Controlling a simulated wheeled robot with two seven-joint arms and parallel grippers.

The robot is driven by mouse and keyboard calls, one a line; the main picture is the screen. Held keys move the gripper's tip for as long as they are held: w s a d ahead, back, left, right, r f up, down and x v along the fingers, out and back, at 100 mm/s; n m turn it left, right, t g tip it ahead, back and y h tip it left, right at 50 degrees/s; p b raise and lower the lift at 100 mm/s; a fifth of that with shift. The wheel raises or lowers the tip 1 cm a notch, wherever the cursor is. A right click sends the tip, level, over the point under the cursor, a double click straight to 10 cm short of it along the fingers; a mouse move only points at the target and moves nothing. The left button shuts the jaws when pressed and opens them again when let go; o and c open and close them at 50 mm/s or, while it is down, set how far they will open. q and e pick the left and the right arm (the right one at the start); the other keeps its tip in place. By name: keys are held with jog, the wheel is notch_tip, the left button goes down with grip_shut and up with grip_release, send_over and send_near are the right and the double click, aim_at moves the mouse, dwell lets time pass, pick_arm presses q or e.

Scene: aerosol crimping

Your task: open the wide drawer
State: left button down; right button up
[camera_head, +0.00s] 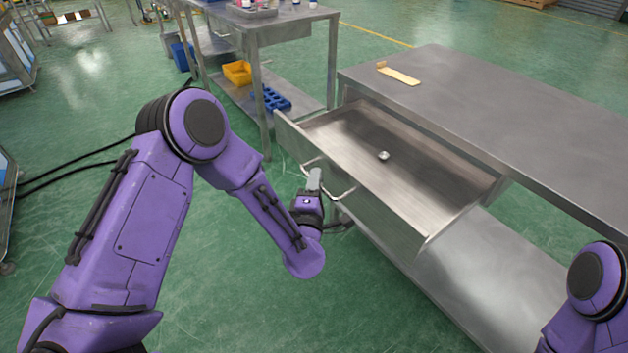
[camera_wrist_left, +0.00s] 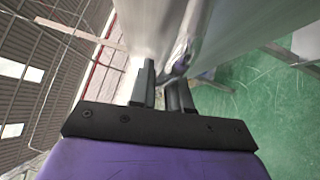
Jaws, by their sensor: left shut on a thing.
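The wide drawer (camera_head: 350,217) is pulled out from under the steel table, and its inside shows. One small whitish metallic part (camera_head: 383,155) lies on its floor. A curved bar handle (camera_head: 341,194) sits on the drawer's front. My left gripper (camera_head: 314,181) is at this handle, shut on it. In the left wrist view the two dark fingers (camera_wrist_left: 163,88) are close to the handle (camera_wrist_left: 182,62) and the shiny drawer front. My right arm shows only in part at the lower right of the head view, and its gripper is out of view.
The steel table top (camera_head: 490,120) is mostly bare, with a small yellowish wooden piece (camera_head: 398,74) near its far edge. A second steel table (camera_head: 275,22) behind carries a yellow bin (camera_head: 238,72) and a blue rack (camera_head: 272,99) on its lower shelf. Green floor in front is clear.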

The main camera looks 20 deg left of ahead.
pick_arm(q)
jog(key=shift+d, duration=0.1)
jog(key=c, duration=1.2)
grip_release()
jog(key=b+v, duration=0.2)
jog(key=v, duration=0.8)
jog(key=shift+s, duration=0.25)
jog(key=shift+d, duration=0.1)
